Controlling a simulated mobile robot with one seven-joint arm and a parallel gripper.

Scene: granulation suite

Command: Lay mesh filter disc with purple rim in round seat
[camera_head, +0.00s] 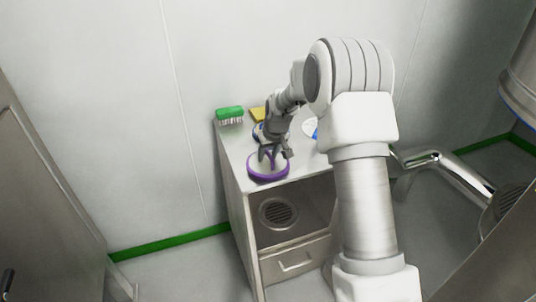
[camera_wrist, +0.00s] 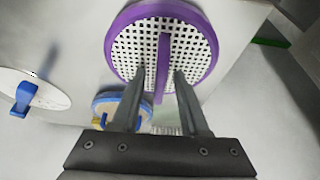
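The mesh filter disc with purple rim (camera_head: 268,174) lies on the cabinet top near its front edge. In the wrist view the disc (camera_wrist: 125,50) shows a white mesh and an upright purple handle bar (camera_wrist: 163,62). My gripper (camera_head: 268,153) is over the disc, pointing down. In the wrist view its fingers (camera_wrist: 159,72) are apart, one on each side of the handle, with a visible gap to it. A round recess with a dark slotted grille (camera_head: 278,213) is in the open bay below the cabinet top; it looks like the round seat and appears empty.
A blue-rimmed disc (camera_wrist: 103,104) and a white disc with a blue handle (camera_wrist: 52,92) lie near the purple one. A green brush (camera_head: 229,113) and yellow item (camera_head: 258,114) are at the back. A drawer (camera_head: 296,262) is below the bay. A metal pipe (camera_head: 450,172) is right.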

